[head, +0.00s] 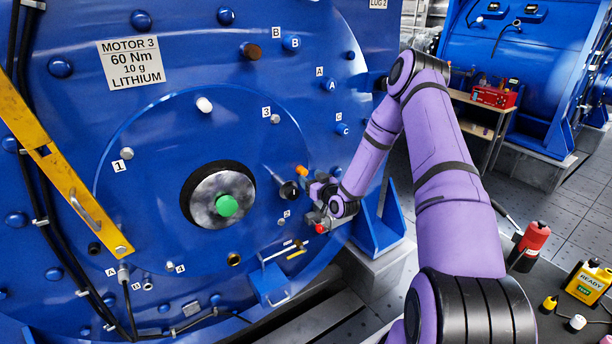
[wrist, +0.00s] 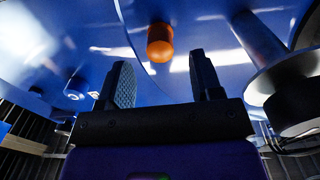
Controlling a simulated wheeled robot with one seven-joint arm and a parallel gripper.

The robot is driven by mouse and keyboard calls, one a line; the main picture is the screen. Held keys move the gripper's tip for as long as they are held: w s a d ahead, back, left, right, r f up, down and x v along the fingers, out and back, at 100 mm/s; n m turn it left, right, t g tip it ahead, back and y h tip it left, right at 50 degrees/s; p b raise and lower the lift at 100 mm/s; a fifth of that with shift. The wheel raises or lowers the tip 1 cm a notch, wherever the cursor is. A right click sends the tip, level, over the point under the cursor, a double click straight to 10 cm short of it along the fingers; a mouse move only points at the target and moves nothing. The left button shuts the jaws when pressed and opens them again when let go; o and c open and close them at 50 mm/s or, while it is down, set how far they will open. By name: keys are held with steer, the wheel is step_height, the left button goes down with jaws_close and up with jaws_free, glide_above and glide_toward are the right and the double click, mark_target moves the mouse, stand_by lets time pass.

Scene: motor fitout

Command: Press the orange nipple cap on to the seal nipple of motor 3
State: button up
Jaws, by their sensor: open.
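The orange nipple cap (head: 301,170) sits against the blue face of motor 3 (head: 150,100), just left of my gripper. In the wrist view the orange cap (wrist: 160,42) shows round end on, beyond and between my two dark fingertips. My gripper (head: 311,182) is open, and in the wrist view its fingers (wrist: 162,80) stand apart with nothing between them. The cap is apart from both fingers. The seal nipple itself cannot be made out behind the cap.
A blue box with a handle (head: 269,283) is below. A yellow bar (head: 60,165) crosses the left. A side table (head: 560,300) holds bottles.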

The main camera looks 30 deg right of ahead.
steer(key=s, duration=0.6)
steer(key=shift+s+d, duration=0.15)
steer(key=shift+s, duration=0.2)
steer(key=w+a+r+n+g, duration=0.2)
steer(key=a+r+n+g, duration=0.15)
steer(key=r, duration=0.95)
steer(key=s+a+r+m+g+h, duration=0.1)
steer(key=s+a+r+g, duration=0.1)
steer(key=s+a+r, duration=0.3)
steer(key=s+r+g+h, duration=0.1)
steer(key=s+r+g, duration=0.1)
steer(key=r, duration=0.5)
steer(key=s+a+r+m+g, duration=0.1)
steer(key=s+a+r, duration=0.2)
steer(key=s, duration=0.7)
steer(key=s+a+r+m+g+y, duration=0.1)
steer(key=s+a+r+g, duration=0.1)
steer(key=s, duration=0.9)
steer(key=s+a+r+m+g, duration=0.1)
steer(key=s+a+r, duration=0.4)
steer(key=s, duration=0.6)
steer(key=shift+r+g, duration=0.65)
steer(key=shift+r, duration=0.2)
